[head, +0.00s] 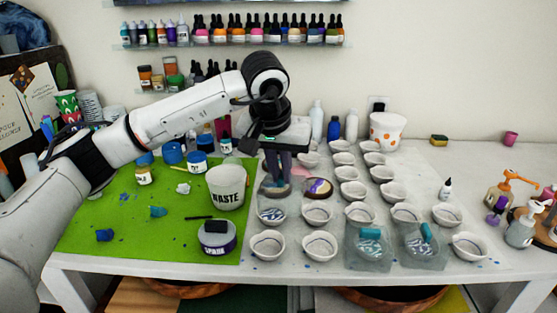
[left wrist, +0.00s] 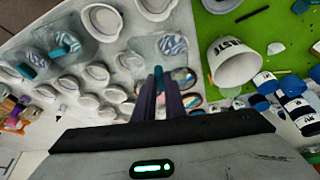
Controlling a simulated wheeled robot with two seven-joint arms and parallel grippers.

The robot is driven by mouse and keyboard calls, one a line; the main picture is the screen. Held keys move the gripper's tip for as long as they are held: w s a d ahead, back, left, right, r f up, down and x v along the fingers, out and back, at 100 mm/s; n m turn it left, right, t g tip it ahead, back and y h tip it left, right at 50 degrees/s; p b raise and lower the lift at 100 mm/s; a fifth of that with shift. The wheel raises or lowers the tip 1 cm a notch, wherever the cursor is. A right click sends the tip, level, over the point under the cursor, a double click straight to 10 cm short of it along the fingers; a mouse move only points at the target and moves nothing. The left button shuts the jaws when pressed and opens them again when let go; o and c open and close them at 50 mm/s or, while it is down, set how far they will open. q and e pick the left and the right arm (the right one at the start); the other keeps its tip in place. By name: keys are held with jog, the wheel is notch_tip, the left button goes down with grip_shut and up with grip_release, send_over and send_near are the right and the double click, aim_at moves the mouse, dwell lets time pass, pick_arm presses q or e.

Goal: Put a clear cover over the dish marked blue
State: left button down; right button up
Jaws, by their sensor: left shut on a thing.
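My left gripper (head: 277,183) is shut on the teal handle of a clear cover (left wrist: 143,50); the handle shows between the fingers in the left wrist view. The cover is at the dish with blue and white stripes (head: 271,214), which also shows in the left wrist view (left wrist: 173,44). I cannot tell whether the cover rests on the table or hangs just above it. Two other clear covers with teal handles, a middle one (head: 353,262) and a right one (head: 437,262), stand over similar blue-striped dishes. My right gripper is not in view.
Several white dishes stand in rows, including two at the front (head: 268,246). A small dish with purple (head: 318,187) is close to my gripper's right.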

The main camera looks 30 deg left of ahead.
aim_at(270, 180)
pick_arm(q)
jog(key=a, duration=0.2)
jog(key=w+a, duration=0.1)
jog(key=shift+a+f+n, duration=0.15)
jog(key=shift+f+n, duration=0.2)
jog(key=shift+n, duration=0.05)
jog(key=shift+a+f, duration=0.15)
notch_tip(270, 180, down, 4)
jog(key=b, duration=0.3)
jog(key=shift+r, duration=0.2)
jog(key=shift+f+b, duration=0.85)
jog(key=shift+f, duration=0.75)
jog(key=shift+f, duration=0.1)
jog(key=shift+f, duration=0.1)
